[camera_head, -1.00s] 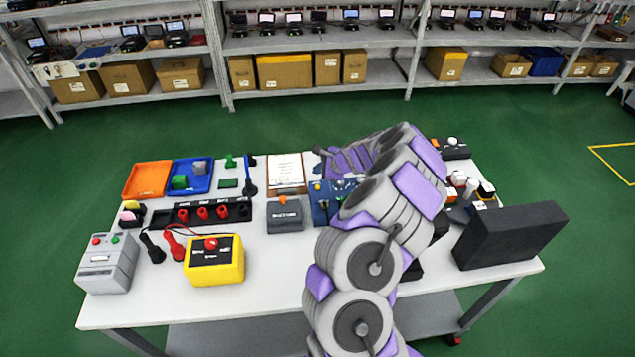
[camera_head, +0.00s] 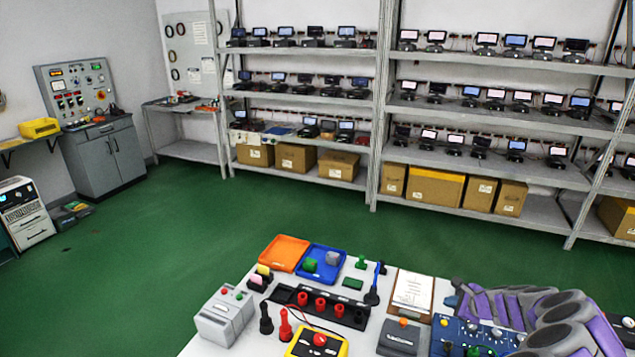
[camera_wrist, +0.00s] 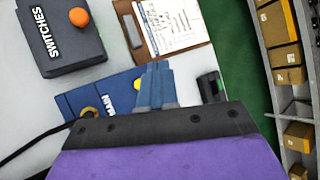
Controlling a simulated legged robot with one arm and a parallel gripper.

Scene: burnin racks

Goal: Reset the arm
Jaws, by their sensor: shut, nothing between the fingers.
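My arm, grey and purple, comes in from the lower right of the head view and reaches over the right part of the white table (camera_head: 255,287). My gripper (camera_wrist: 156,68) shows in the wrist view as two blue-grey fingers pressed together, with nothing between them. It is over the blue panel box (camera_wrist: 90,97), near the lower edge of the clipboard (camera_wrist: 172,22). A dark switch box (camera_wrist: 62,38) with an orange knob is to its left. In the head view my gripper (camera_head: 453,299) is small, just right of the clipboard (camera_head: 412,290).
An orange tray (camera_head: 284,252), a blue tray (camera_head: 322,262), a grey box (camera_head: 222,316) and a yellow box (camera_head: 316,343) stand on the table. Shelves (camera_head: 455,208) of small screens and cardboard boxes line the back.

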